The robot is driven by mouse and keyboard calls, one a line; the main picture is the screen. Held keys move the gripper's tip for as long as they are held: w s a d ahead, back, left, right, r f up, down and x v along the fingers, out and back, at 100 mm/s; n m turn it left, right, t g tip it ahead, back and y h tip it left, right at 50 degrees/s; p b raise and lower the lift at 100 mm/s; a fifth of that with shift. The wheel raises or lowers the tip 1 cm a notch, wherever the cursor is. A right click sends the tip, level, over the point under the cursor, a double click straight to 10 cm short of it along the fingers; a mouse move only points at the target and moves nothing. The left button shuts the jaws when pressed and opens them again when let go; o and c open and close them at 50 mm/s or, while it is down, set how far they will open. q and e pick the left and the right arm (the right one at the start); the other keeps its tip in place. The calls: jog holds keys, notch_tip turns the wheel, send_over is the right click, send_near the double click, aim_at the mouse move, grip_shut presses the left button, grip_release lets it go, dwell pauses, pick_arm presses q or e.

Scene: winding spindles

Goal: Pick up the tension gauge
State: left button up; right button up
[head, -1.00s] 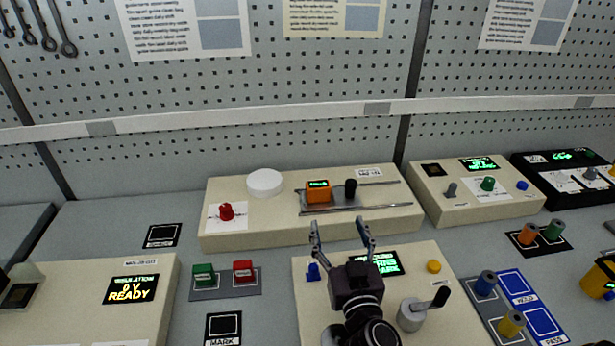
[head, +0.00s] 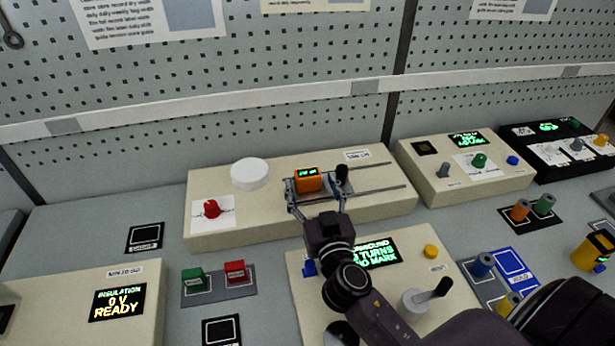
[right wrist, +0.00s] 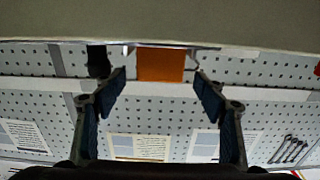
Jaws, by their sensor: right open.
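An orange block with a small green display (head: 308,180) sits on a grey sliding plate on the long cream rail unit (head: 215,185); no label marks it as the tension gauge. My right gripper (head: 316,196) is open at its front side, one finger to each side. In the right wrist view, the orange block (right wrist: 160,65) shows between and beyond the open fingers (right wrist: 160,88). I cannot tell whether they touch it. My left gripper is not in view.
A black knob (head: 342,174) stands just right of the orange block, near the right finger. A white disc (head: 250,173) and a red knob (head: 211,209) sit to the left. Below are a turns-counter panel (head: 295,262) and a crank (head: 428,294).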

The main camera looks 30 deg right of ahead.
aim_at(309, 179)
jog(key=p+x, duration=0.1)
jog(key=x, duration=0.3)
jog(key=shift+r, duration=0.1)
jog(key=c, duration=1.6)
jog(key=shift+o, duration=0.2)
